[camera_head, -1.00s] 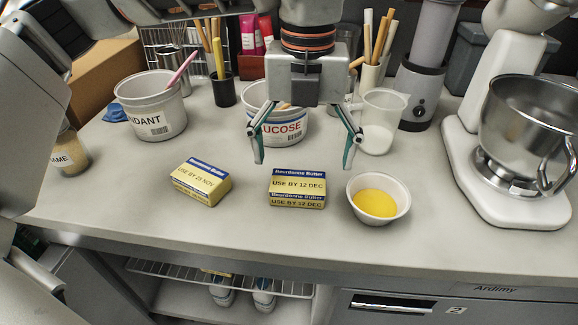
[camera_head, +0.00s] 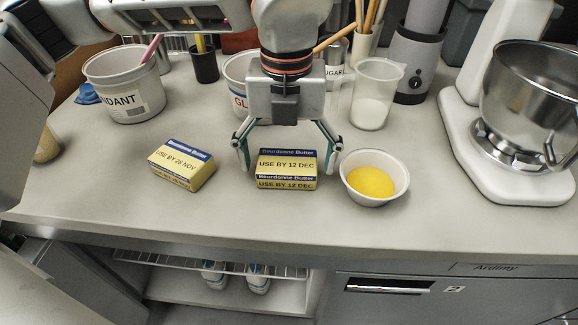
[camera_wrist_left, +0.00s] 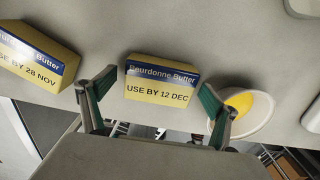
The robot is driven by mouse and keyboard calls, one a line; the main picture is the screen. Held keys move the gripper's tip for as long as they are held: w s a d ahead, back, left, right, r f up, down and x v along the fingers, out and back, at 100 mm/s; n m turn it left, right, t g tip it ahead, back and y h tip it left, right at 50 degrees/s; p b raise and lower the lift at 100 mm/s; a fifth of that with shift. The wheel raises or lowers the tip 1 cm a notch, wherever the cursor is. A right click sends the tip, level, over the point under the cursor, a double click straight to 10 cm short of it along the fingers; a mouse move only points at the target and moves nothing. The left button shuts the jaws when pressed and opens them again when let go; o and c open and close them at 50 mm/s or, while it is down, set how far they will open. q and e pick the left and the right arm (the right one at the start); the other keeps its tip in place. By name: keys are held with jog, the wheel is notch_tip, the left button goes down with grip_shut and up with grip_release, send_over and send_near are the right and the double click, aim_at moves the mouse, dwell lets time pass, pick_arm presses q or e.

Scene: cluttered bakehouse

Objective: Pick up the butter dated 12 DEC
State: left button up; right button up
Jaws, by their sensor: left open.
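The butter dated 12 DEC (camera_head: 287,168) is a yellow block with a blue band, lying on the counter in the middle of the head view. It also shows in the left wrist view (camera_wrist_left: 161,80). My left gripper (camera_head: 288,162) is open, with one finger at each side of this butter and gaps that look small. In the left wrist view the open fingers (camera_wrist_left: 155,100) flank the block's near end. A second butter, dated 28 NOV (camera_head: 182,165), lies to the left, and also shows in the left wrist view (camera_wrist_left: 35,55). My right gripper is not in view.
A white bowl with yellow contents (camera_head: 374,177) stands close to the right finger. Behind are the fondant tub (camera_head: 125,88), a partly hidden glucose tub (camera_head: 238,80) and a measuring jug (camera_head: 376,93). A mixer (camera_head: 530,110) stands at the right. The front counter strip is clear.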

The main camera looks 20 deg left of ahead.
pick_arm(q)
jog(key=c, duration=1.4)
jog(key=shift+r, duration=0.15)
